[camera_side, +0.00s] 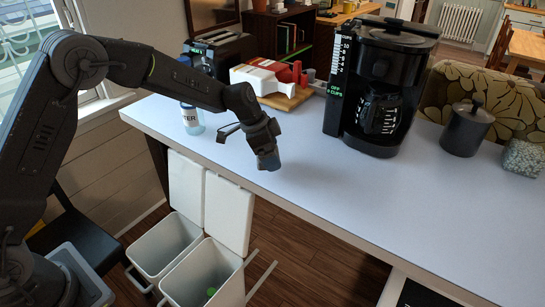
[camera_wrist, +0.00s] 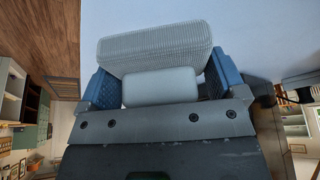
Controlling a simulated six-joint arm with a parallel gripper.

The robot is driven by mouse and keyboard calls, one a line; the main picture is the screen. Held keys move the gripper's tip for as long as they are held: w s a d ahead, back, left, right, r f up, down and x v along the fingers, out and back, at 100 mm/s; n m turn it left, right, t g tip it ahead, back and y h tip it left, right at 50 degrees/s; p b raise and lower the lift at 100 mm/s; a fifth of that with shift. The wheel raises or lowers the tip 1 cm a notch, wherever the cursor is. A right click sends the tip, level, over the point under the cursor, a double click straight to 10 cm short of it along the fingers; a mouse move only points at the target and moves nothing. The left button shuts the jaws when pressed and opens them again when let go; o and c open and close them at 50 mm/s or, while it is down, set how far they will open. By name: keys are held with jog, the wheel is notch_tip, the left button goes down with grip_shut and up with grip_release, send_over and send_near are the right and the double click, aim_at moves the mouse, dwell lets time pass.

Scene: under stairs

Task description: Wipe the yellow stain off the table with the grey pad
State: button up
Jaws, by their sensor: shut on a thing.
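My gripper (camera_side: 268,161) is low over the near left part of the pale table (camera_side: 400,205), close to its front edge. In the wrist view its two blue fingers (camera_wrist: 160,80) are shut on the grey pad (camera_wrist: 155,45), which has a ribbed face and a smooth lighter grip block between the fingers. In the side view the pad is hidden behind the fingers. I cannot tell whether the pad touches the table. No yellow stain shows in either view; the gripper and pad cover part of the table.
A black coffee maker (camera_side: 378,85) stands right of my gripper. A dark canister (camera_side: 467,128) and a jar (camera_side: 524,155) are further right. A water bottle (camera_side: 191,118) and a board (camera_side: 290,97) with red and white things are behind. Bins (camera_side: 165,240) stand below the edge. The front right table is clear.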

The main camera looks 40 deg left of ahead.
jog(key=shift+r, duration=2.75)
